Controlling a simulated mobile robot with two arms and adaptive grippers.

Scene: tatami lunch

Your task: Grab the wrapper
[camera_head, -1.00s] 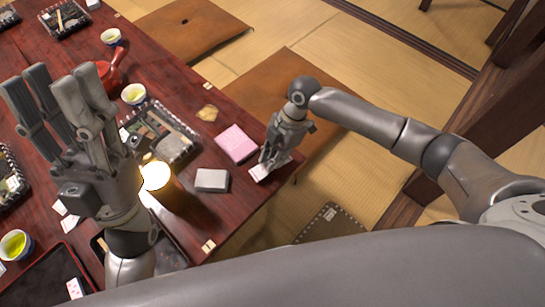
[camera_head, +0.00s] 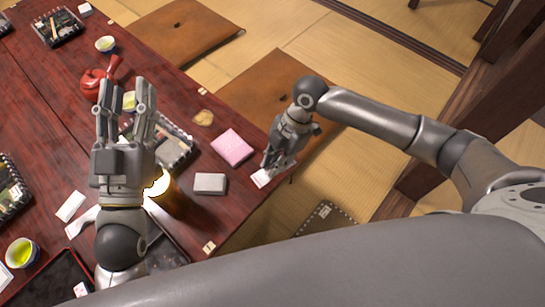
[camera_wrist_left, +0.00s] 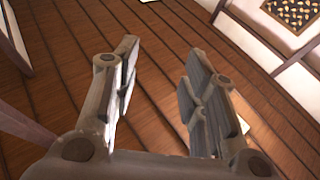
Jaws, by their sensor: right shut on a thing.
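A small white wrapper (camera_head: 262,179) is at the table's right corner, under the fingertips of my right gripper (camera_head: 272,166). My right gripper points down and is shut on the wrapper; its fingers partly hide it. I cannot tell whether the wrapper still touches the table. My left gripper (camera_head: 127,92) is raised over the left part of the table, fingers pointing up and away. Its fingers are apart and empty, as the left wrist view (camera_wrist_left: 155,85) also shows.
A pink packet (camera_head: 232,148) and a pale grey box (camera_head: 210,184) lie near the right gripper. A glowing lamp (camera_head: 160,187) stands beside the left wrist. A red teapot (camera_head: 95,84) and a green tea cup (camera_head: 22,252) are on the table (camera_head: 215,215). Brown cushions (camera_head: 185,38) lie beyond.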

